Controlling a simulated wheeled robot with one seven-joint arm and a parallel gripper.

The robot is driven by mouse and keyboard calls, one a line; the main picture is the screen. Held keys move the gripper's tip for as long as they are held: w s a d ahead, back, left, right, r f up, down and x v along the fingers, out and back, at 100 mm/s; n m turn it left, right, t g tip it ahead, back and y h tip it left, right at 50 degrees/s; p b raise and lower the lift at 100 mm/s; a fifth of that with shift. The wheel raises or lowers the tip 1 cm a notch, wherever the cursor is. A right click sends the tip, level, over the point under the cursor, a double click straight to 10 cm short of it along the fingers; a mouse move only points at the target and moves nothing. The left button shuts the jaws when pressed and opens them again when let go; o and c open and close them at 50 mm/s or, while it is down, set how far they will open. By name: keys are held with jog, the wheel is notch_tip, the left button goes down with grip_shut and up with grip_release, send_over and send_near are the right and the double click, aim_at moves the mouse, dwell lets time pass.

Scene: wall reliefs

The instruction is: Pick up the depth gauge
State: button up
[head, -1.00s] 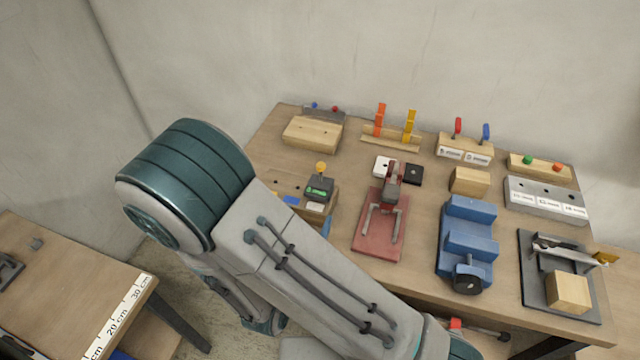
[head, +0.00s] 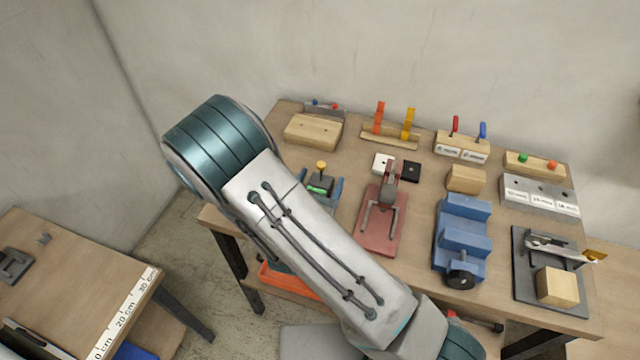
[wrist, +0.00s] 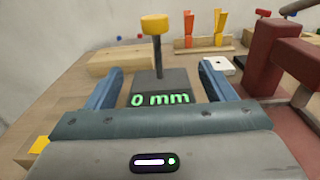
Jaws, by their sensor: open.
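The depth gauge (head: 321,183) is a small dark grey block with a thin stem and a yellow knob on top. In the wrist view the gauge (wrist: 160,84) shows a green "0 mm" readout facing me. My gripper (wrist: 161,70) is open, with one blue finger on each side of the gauge. A gap shows on both sides, so the fingers look apart from it. In the head view my gripper (head: 320,190) surrounds the gauge, and my arm hides what lies beneath it.
A red toggle clamp (head: 382,220) stands close on the right, with a white block (head: 383,163) and a black block (head: 411,172) behind it. A wooden block (head: 313,131) lies behind the gauge. A blue vise (head: 463,235) is farther right.

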aim_at(320, 166)
jog(key=c, duration=1.3)
jog(key=shift+o, duration=0.2)
jog(key=shift+r, duration=0.2)
notch_tip(320, 166, up, 9)
jog(key=shift+r+b, duration=0.2)
jog(key=shift+b, duration=0.1)
jog(key=shift+r, duration=0.1)
